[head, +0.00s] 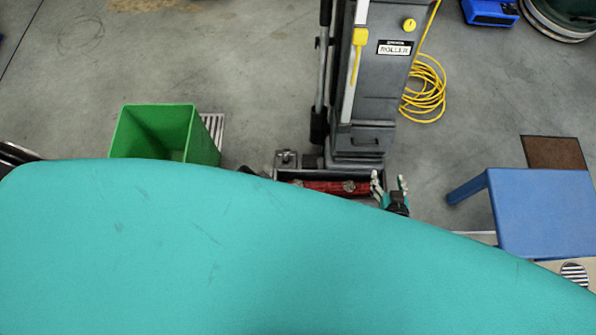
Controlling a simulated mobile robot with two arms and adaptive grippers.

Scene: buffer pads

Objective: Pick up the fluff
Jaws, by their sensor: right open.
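A small greyish tuft that looks like the fluff (349,187) sits on the red roller (325,186) at the foot of the grey machine. Another pale patch shows near the roller's left end, too small to tell what it is. My right gripper (389,180) is open and empty, just right of the tuft, with its fingers pointing up in the picture. Its left finger is close to the roller's right end; I cannot tell if they touch. My left gripper is not in view. My teal body covers the lower part of the view.
The grey floor machine (378,90) labelled "ROLLER" stands upright behind the roller. A green bin (128,132) is at the left beside a floor grate (213,128). A blue stool (545,210) stands at the right. A yellow cable (425,95) lies coiled on the floor behind.

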